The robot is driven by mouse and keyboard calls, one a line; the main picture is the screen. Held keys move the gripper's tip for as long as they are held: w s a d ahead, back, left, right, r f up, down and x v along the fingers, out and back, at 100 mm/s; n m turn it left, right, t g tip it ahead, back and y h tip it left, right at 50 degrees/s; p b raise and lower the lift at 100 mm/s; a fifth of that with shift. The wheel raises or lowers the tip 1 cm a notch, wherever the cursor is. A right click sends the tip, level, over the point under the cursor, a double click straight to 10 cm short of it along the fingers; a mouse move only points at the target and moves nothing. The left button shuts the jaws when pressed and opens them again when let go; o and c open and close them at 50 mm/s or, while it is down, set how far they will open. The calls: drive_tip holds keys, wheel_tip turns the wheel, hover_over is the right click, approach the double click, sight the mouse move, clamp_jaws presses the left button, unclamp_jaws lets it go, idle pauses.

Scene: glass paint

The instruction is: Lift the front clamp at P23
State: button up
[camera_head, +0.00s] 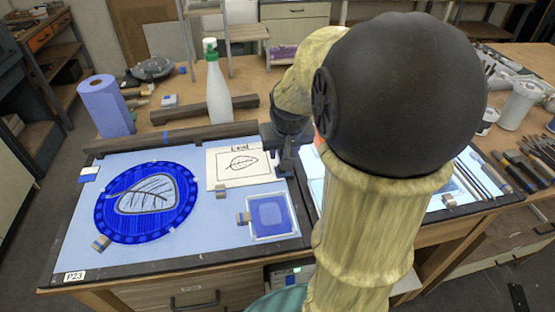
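A station with the label P23 (75,276) at its front left corner holds a round blue glass disc (127,226) with a leaf drawn on it. A small metallic clamp (100,243) sits at the disc's front left edge. Similar small blocks lie near the middle, one (222,192) below the leaf card and one (243,218) beside the paint tray. My gripper (286,166) is a dark shape right of the leaf card, well to the right of the disc and apart from the front clamp. My arm hides part of it, and its fingers are unclear.
A leaf card (230,183) and a square blue paint tray (271,229) lie right of the disc. A dark bar (195,136) runs behind them. A blue paper roll (106,106) and a white bottle (218,95) stand farther back. My arm blocks the centre right.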

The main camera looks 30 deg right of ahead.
drive_tip(key=x, duration=0.9)
drive_tip(key=shift+f, duration=0.2)
clamp_jaws()
